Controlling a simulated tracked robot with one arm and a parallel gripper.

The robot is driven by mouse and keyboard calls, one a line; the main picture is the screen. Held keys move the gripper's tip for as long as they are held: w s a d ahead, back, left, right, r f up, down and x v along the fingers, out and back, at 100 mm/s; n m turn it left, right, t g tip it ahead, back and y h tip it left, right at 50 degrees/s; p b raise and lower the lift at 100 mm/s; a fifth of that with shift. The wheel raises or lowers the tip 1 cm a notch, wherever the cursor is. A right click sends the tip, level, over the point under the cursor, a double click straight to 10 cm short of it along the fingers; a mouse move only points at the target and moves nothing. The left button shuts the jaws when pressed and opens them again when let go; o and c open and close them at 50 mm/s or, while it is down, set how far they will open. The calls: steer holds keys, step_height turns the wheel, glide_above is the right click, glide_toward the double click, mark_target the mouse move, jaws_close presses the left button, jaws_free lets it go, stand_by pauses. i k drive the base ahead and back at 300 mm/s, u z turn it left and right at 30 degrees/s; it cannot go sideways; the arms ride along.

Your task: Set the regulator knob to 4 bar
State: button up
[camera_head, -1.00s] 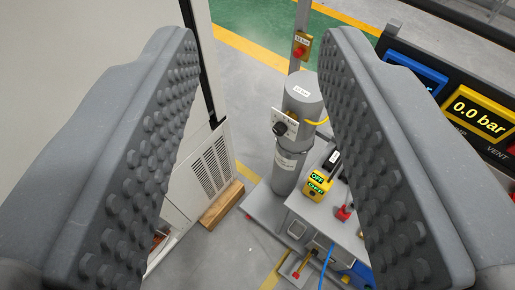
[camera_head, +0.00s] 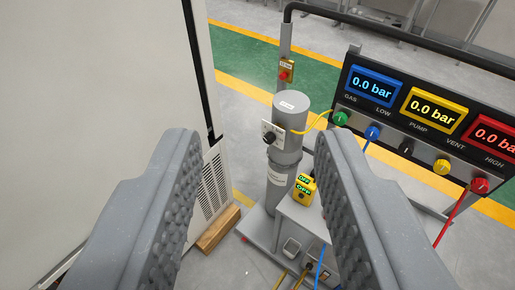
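A black knob (camera_head: 270,138) sits on a small white plate (camera_head: 279,129) on the front of a grey upright cylinder (camera_head: 288,175). It appears to be the regulator knob. Its setting marks are too small to read. My gripper (camera_head: 255,143) is open and empty, with its two studded grey fingers wide apart. In the picture the knob shows between the fingertips, beyond them and not touched. The blue display (camera_head: 373,86) and yellow display (camera_head: 433,110) read 0.0 bar. The red display (camera_head: 495,138) is cut by the right edge.
A large pale cabinet (camera_head: 95,90) stands close on the left, with a wooden block (camera_head: 218,229) at its foot. A yellow box (camera_head: 304,189) with green labels sits right of the cylinder. Yellow, blue and red hoses hang by the panel. A red button box (camera_head: 286,72) is behind.

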mark_target(269, 137)
steer(key=z, duration=0.15)
steer(key=i, duration=0.9)
steer(key=u, duration=0.1)
